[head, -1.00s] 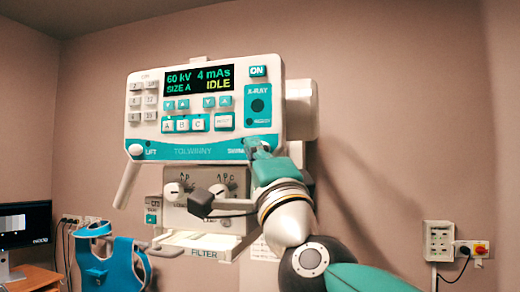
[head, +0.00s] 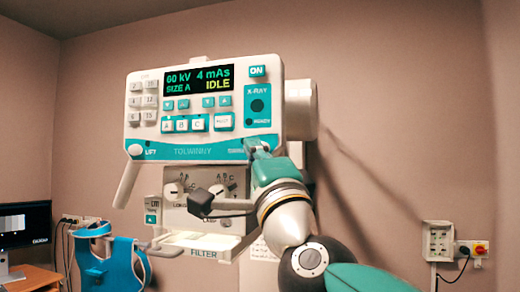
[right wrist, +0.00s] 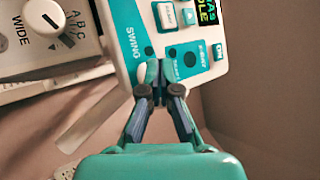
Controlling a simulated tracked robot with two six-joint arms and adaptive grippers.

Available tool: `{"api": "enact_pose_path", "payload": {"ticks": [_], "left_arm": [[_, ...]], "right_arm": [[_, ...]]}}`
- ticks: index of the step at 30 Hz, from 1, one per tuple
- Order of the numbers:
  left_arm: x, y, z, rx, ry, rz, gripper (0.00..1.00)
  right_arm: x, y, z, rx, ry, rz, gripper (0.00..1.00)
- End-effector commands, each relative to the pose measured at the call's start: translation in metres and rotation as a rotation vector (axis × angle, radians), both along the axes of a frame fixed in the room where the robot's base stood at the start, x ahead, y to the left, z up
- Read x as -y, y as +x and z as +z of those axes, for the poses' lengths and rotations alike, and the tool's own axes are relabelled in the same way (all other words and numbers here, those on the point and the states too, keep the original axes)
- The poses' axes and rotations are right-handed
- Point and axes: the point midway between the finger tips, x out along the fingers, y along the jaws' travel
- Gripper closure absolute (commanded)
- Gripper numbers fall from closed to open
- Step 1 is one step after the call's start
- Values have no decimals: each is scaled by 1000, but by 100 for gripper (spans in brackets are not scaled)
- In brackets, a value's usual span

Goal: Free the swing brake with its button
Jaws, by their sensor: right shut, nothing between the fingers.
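The X-ray unit's control panel (head: 205,146) faces me, with its screen (head: 199,79) reading 60 kV, 4 mAs, SIZE A and IDLE. In the right wrist view, the SWING label (right wrist: 132,44) is on the teal strip at the panel's edge. A pale round swing button (right wrist: 146,72) seems to show beside it, partly hidden by the fingertips. My right gripper (head: 252,143) is shut and empty, its tips at this lower right corner of the panel. In the right wrist view, the tips (right wrist: 152,82) meet at the button; I cannot tell whether it is pressed in. My left gripper is out of view.
The white LIFT button (head: 135,150) is at the panel's lower left, above a slanted handle (head: 127,185). A box with dials (head: 205,190) hangs below the panel.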

Motion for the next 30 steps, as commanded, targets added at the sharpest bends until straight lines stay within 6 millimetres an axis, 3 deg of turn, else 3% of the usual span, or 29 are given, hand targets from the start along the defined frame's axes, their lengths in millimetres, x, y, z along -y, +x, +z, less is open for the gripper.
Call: {"api": "enact_pose_path", "payload": {"ticks": [30], "left_arm": [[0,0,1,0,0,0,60]], "right_arm": [[3,11,1,0,-1,1,100]]}}
